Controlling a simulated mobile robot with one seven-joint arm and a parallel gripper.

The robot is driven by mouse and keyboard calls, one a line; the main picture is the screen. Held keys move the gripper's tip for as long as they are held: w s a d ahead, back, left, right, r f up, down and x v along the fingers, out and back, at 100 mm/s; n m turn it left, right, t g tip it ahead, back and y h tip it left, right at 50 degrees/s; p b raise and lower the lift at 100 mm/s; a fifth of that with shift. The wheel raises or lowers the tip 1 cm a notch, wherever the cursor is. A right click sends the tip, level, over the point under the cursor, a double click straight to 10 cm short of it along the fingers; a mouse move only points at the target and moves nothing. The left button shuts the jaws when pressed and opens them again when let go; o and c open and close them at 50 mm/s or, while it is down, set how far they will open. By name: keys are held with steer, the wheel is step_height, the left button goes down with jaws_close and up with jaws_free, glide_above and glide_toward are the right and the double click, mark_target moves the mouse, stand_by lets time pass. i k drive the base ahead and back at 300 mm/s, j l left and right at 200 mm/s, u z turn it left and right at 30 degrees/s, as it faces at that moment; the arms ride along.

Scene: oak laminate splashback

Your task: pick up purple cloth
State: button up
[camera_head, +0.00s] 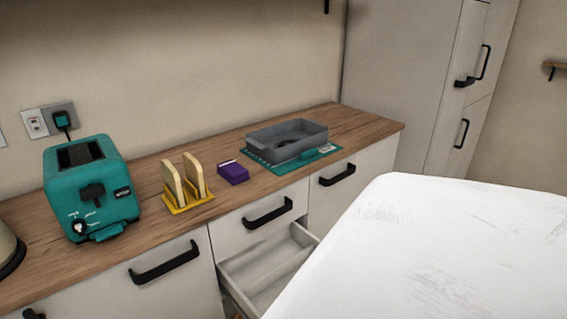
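The purple cloth (233,173) looks like a small, folded block with a paler strip along its top back edge. It lies on the wooden counter (142,229), between the yellow rack with bread slices and the grey tray. It appears to touch neither of them. My gripper is not in view.
A teal toaster (91,188) and a yellow rack (190,203) with two bread slices stand left of the cloth. A grey tray (287,151) sits on a teal mat (312,159) to its right. Below, a drawer (268,268) is open. A scuffed white surface (430,250) fills the lower right.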

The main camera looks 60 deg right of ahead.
mark_target(233, 172)
steer(key=i+z, duration=0.1)
steer(key=z, duration=0.3)
steer(key=i+j+z, duration=0.1)
steer(key=z, duration=0.35)
steer(key=j+z, duration=0.1)
steer(key=z, duration=0.3)
steer(key=i, duration=0.05)
